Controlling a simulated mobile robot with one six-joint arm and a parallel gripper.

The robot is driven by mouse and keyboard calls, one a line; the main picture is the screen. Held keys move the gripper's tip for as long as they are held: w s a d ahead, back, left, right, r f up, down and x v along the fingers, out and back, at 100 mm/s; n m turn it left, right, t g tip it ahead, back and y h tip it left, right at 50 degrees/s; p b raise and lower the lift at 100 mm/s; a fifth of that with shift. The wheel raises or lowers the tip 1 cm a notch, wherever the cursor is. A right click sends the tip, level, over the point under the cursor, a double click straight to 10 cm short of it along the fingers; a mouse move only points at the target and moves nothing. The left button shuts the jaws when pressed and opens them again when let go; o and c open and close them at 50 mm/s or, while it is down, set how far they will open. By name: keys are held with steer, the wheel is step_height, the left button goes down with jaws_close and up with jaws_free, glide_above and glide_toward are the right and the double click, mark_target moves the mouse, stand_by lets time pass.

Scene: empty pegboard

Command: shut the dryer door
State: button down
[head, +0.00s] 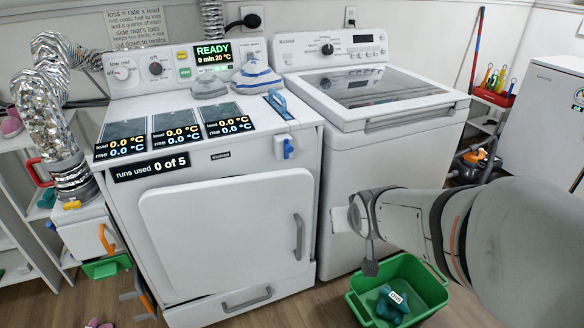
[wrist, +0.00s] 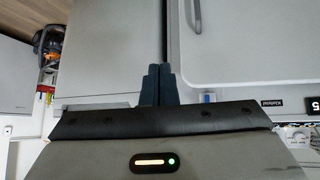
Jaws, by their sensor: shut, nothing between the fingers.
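The dryer (head: 128,185) is a white machine on the left. Its door (head: 225,230) is a large white panel with a grey handle (head: 298,237) near its right edge. The panel stands out from the dryer front; I cannot tell how far it is ajar. The door (wrist: 260,45) and its handle (wrist: 197,15) also show in the wrist view, upper right. My gripper (head: 370,268) is to the right of the door, in front of the washer, apart from the handle. Its dark fingers (wrist: 158,72) are together and empty.
A white washer (head: 345,185) stands close to the dryer's right. A green bin (head: 360,308) with a teal item (head: 390,305) is on the floor below my gripper. A lower grey handle (head: 246,299) is under the door. Foil ducting (head: 45,120) rises at the left.

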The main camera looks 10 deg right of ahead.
steer(key=w+f+t+b, duration=0.4)
steer(key=w+f+b, duration=0.2)
steer(key=f+b, duration=0.35)
steer(key=n+t+y+b, duration=0.2)
steer(key=t+y+b, duration=0.2)
steer(key=t, duration=0.1)
glide_toward(312, 201)
steer(key=w+a+b, duration=0.1)
steer(key=w+b, duration=0.2)
steer(key=w, duration=0.3)
steer(key=shift+w, duration=0.35)
steer(key=shift+a+f, duration=0.1)
